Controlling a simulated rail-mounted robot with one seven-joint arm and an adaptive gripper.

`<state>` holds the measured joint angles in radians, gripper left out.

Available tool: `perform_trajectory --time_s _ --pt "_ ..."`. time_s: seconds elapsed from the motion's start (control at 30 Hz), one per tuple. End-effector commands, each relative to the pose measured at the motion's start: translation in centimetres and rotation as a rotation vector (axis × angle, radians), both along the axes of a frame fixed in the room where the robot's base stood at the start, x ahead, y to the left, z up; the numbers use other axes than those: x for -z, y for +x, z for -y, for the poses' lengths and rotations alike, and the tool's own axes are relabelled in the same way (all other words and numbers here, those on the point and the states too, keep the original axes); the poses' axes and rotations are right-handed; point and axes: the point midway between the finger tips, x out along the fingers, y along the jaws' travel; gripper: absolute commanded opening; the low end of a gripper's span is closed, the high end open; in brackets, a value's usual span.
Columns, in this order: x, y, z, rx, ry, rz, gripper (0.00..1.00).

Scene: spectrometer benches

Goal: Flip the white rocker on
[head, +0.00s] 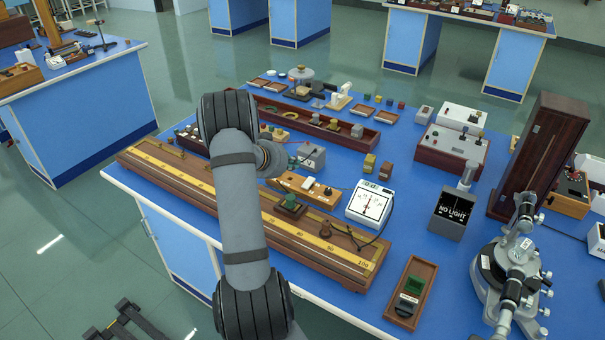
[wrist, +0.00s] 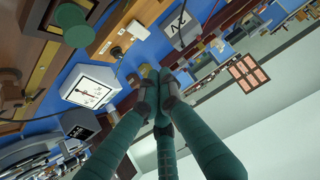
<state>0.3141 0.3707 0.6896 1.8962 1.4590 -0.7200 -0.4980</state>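A small white piece (head: 308,183), perhaps the white rocker, sits on a long orange-brown wooden board (head: 291,182) at the middle of the blue bench. It also shows in the wrist view (wrist: 116,52), on the wooden board beside the white meter. Its tilt is too small to tell. My gripper (wrist: 160,88) has dark green fingers whose tips come together with nothing visible between them. In the wrist view the tips appear below and right of the white piece, apart from it.
A white dial meter (head: 370,203) stands right of the board, with a dark cable by it. A long wooden rail with a yellow scale (head: 168,170) lies in front. A grey box (head: 311,156) stands behind. A metal spectrometer (head: 512,265) and tall wooden case (head: 533,150) stand at the right.

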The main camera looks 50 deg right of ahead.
Motion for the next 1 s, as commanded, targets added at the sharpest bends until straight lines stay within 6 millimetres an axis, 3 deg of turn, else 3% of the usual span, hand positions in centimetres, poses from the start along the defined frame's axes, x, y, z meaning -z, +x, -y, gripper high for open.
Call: perform_trajectory --time_s 0.37,0.8,1.0 --pt "1.0 0.2 1.3 -0.002 0.002 -0.001 0.0" --pt "6.2 1.0 8.2 -0.001 0.002 0.0 0.0" --pt "8.9 1.1 8.3 -0.004 0.001 -0.002 0.0"
